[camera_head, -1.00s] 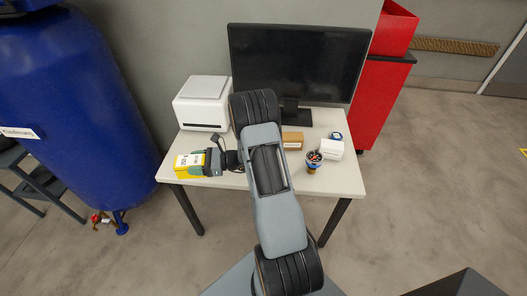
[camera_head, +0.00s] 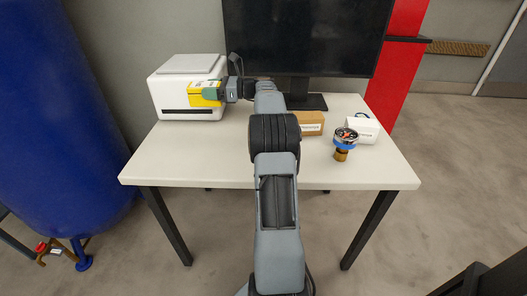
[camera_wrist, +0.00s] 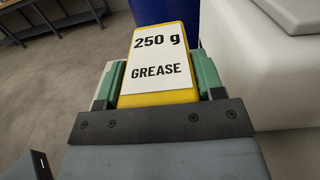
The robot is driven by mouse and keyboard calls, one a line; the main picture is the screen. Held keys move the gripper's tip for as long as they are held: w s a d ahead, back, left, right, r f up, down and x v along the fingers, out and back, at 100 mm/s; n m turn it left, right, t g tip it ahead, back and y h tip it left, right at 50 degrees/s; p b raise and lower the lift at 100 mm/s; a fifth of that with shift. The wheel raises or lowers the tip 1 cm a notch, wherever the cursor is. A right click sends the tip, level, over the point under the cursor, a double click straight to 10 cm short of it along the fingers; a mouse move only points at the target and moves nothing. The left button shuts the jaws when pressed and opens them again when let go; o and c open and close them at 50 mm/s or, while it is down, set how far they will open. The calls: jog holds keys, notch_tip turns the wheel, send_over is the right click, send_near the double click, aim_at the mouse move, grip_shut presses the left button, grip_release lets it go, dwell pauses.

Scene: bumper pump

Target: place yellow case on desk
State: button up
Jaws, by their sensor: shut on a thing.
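The yellow case (camera_wrist: 160,62) carries a white label reading "250 g GREASE" in the wrist view. My gripper (camera_wrist: 160,90) is shut on it, with a green finger on each side. In the head view the yellow case (camera_head: 205,94) shows in front of the white printer-like box, with my gripper (camera_head: 212,95) reaching it from the right. The case appears raised above the desk (camera_head: 180,165); whether it touches the white box cannot be told. The desk has a pale top and dark legs.
The white box (camera_head: 165,92) stands at the desk's back left, close to the case. A monitor (camera_head: 300,45), a brown carton (camera_head: 311,123), a small white box (camera_head: 362,128) and a gauge (camera_head: 345,143) occupy the back and right. The desk's front left is clear. A blue tank (camera_head: 60,130) stands left.

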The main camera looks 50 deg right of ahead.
jog(key=shift+w+d+r+b, duration=0.1)
jog(key=shift+d+b, duration=0.55)
jog(key=shift+b, duration=0.1)
jog(key=a+f+b, duration=0.2)
jog(key=a+f, duration=0.1)
jog(key=a, duration=0.1)
jog(key=a+f+b, duration=0.3)
jog(key=a, duration=0.1)
jog(key=a+f+b, duration=0.3)
jog(key=a, duration=0.2)
jog(key=shift+w, duration=0.1)
jog(key=shift+a+f+b, duration=0.3)
jog(key=shift+f+b, duration=0.05)
jog(key=shift+b, duration=0.05)
notch_tip(320, 180, down, 3)
jog(key=shift+a+f+b, duration=0.15)
jog(key=shift+b, duration=0.6)
jog(key=o, duration=1.1)
jog(key=shift+f, duration=0.1)
jog(key=shift+c, duration=0.2)
